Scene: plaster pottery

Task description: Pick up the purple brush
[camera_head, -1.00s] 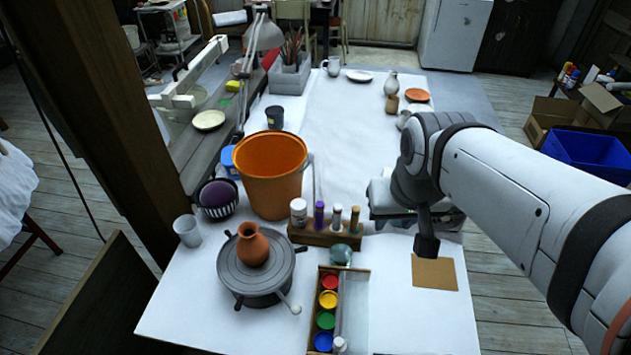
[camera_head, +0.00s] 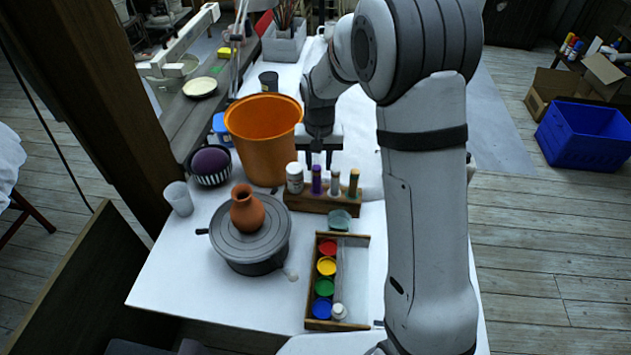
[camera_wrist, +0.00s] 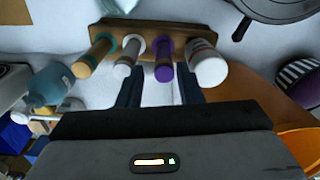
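The purple brush (camera_head: 316,179) stands upright in a wooden holder (camera_head: 318,203) on the white table, between a white bottle (camera_head: 294,178) and a white-grey handled tool (camera_head: 335,183). It also shows in the wrist view (camera_wrist: 164,58). My gripper (camera_head: 318,158) is just behind and above the brush, pointing down, with its two fingers apart and empty. In the wrist view the purple brush lies beyond the fingertips (camera_wrist: 159,80), roughly in line with the gap between them. I cannot tell whether a finger touches anything.
A tan-topped tool (camera_head: 353,183) stands at the holder's right end. An orange bucket (camera_head: 262,145) is close to the left of my gripper.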

